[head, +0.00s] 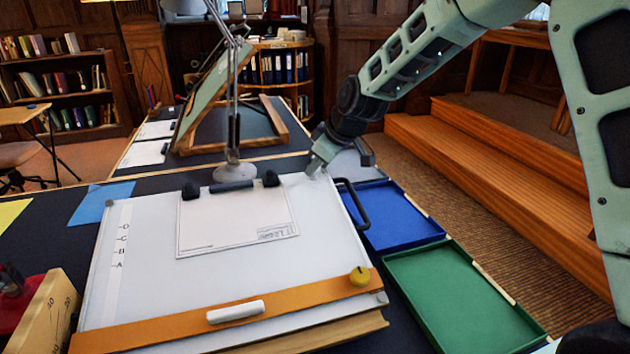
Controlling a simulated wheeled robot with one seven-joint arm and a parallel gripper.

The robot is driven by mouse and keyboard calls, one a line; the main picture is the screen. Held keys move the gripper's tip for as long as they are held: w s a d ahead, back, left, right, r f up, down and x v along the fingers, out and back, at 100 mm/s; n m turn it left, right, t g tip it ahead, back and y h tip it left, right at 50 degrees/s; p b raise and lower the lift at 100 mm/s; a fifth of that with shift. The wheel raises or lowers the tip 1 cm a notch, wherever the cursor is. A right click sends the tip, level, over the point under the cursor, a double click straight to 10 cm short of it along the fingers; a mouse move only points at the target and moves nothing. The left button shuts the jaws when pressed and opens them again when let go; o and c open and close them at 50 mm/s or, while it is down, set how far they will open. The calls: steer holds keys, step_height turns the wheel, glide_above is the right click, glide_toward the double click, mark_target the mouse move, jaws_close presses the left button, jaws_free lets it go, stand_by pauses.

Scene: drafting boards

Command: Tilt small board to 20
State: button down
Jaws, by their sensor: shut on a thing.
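The near white drawing board (140,260) lies at a low slant on the dark table, with an orange ledge (170,328) along its near edge. A black loop handle (352,205) is on its right side and a yellow knob (359,276) is at its near right. My gripper (314,168) is at the board's far right corner, shut on the board's edge; the fingertips are small and partly hidden. A cream angle scale (48,318) with marks such as 20 and 40 stands at the near left; I cannot see a pointer on it.
A sheet (225,220) is clipped on the board, and a white bar (236,311) lies on the ledge. A lamp (233,165) stands just behind. A blue tray (390,215) and a green tray (460,300) are at right. A steep green board (207,95) stands farther back.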

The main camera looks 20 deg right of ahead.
steer(key=shift+s+r+p, duration=0.2)
steer(key=shift+s+r, duration=0.1)
steer(key=shift+r, duration=0.25)
steer(key=shift+s+r+p, duration=0.15)
steer(key=shift+s+r, duration=0.1)
steer(key=shift+r, duration=0.3)
steer(key=shift+s+r, duration=0.25)
steer(key=shift+s, duration=0.05)
steer(key=shift+f, duration=0.1)
steer(key=c, duration=1.1)
jaws_free()
steer(key=shift+s+d+r, duration=0.15)
steer(key=shift+r, duration=0.3)
steer(key=v, duration=1.6)
steer(key=shift+s+r+p, duration=0.15)
steer(key=shift+r+p, duration=0.05)
steer(key=shift+p, duration=0.1)
